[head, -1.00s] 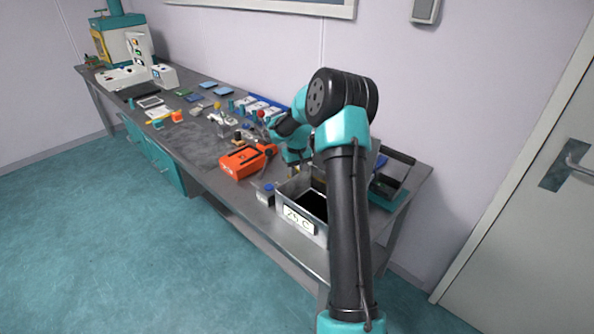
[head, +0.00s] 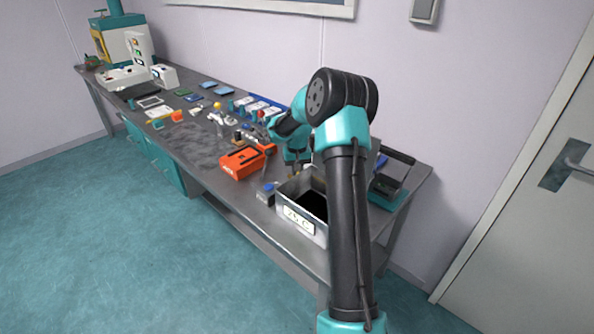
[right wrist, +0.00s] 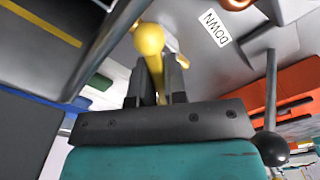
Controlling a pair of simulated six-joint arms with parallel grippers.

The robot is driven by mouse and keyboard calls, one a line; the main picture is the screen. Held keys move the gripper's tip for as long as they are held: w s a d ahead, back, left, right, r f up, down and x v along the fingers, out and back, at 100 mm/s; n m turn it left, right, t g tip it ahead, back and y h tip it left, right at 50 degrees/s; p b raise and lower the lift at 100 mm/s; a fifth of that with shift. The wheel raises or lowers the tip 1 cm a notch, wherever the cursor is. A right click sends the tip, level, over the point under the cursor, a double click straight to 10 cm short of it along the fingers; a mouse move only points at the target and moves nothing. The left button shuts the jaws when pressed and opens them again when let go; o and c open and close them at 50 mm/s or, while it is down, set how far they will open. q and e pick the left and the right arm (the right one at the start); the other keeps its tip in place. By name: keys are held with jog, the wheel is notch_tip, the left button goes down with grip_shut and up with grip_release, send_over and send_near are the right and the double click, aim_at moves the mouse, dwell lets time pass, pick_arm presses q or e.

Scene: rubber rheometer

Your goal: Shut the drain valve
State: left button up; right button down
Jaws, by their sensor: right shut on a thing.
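A yellow lever with a round knob (right wrist: 150,40) shows in the right wrist view. My right gripper (right wrist: 157,72) is shut on the lever's shaft below the knob. I cannot see the valve body that this lever may belong to. In the head view my right gripper (head: 295,168) is low beside the open metal tank (head: 298,219), whose front carries a temperature label. My own arm hides part of the tank. My left gripper is not in view.
In the right wrist view, a black-knobbed lever (right wrist: 271,110) stands nearby, and a DOWN label (right wrist: 215,28) shows above.

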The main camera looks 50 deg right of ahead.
dwell(0.3)
jog(key=c, duration=1.2)
grip_release()
jog(key=shift+o, duration=0.2)
notch_tip(320, 180, up, 18)
jog(key=shift+f, duration=0.25)
jog(key=shift+w+d, duration=0.2)
